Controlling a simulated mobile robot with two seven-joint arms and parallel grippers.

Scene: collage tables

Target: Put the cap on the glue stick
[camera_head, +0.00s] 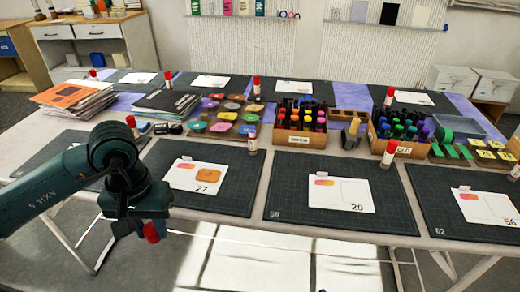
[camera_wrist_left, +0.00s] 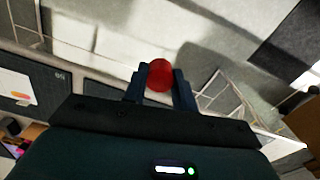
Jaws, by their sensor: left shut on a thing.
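My left gripper (camera_head: 148,228) is shut on a red cap (camera_head: 152,233), held out in front of the near table edge, over the floor. In the left wrist view the red cap (camera_wrist_left: 160,75) shows its round end between the two fingers (camera_wrist_left: 160,90); whether anything is attached behind it is hidden. A glue stick (camera_head: 252,139) stands upright on the front mat, right of my gripper and well apart from it. Another glue stick (camera_head: 389,153) with a red top stands farther right. My right gripper is in neither view.
Dark cutting mats (camera_head: 290,222) with white cards (camera_head: 341,194) line the table front. Wooden crates of markers (camera_head: 300,140) stand behind them. Paint pucks (camera_head: 220,127) and stacked magazines (camera_head: 75,104) lie at centre and left. The space before the table is clear floor.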

